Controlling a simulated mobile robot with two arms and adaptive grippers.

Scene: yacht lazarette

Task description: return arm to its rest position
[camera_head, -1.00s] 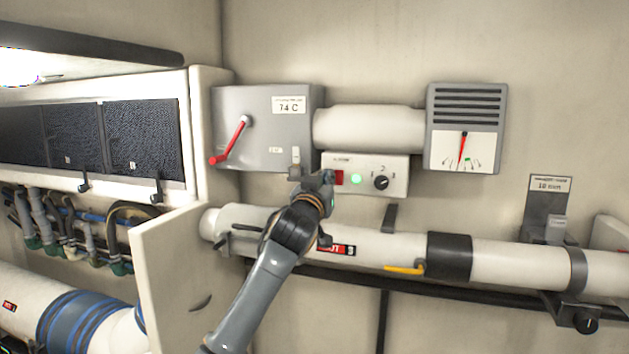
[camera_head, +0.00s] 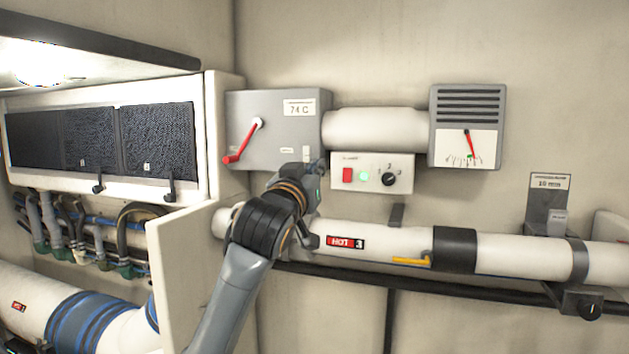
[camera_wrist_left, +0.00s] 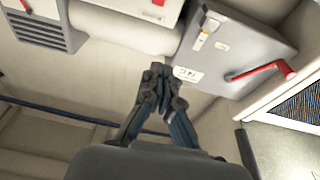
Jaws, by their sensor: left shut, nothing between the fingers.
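My left arm comes in from the lower left of the head view. Its gripper (camera_head: 318,167) is by the lower right corner of the grey 74 C box, just left of the white control box (camera_head: 373,189), and is partly hidden by the wrist. The control box carries a red switch, a lit green lamp and a black knob. In the left wrist view the gripper (camera_wrist_left: 158,72) has its fingers together and empty, with the grey box (camera_wrist_left: 238,48) and its red lever (camera_wrist_left: 262,71) to the right. My right gripper is in neither view.
The white pipe (camera_head: 500,250) marked HOT 3 runs across below, with a yellow handle (camera_head: 411,262). A white panel (camera_head: 180,270) stands left of my arm. A gauge (camera_head: 467,127) hangs at upper right. Dark filter panels (camera_head: 155,138) are at left.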

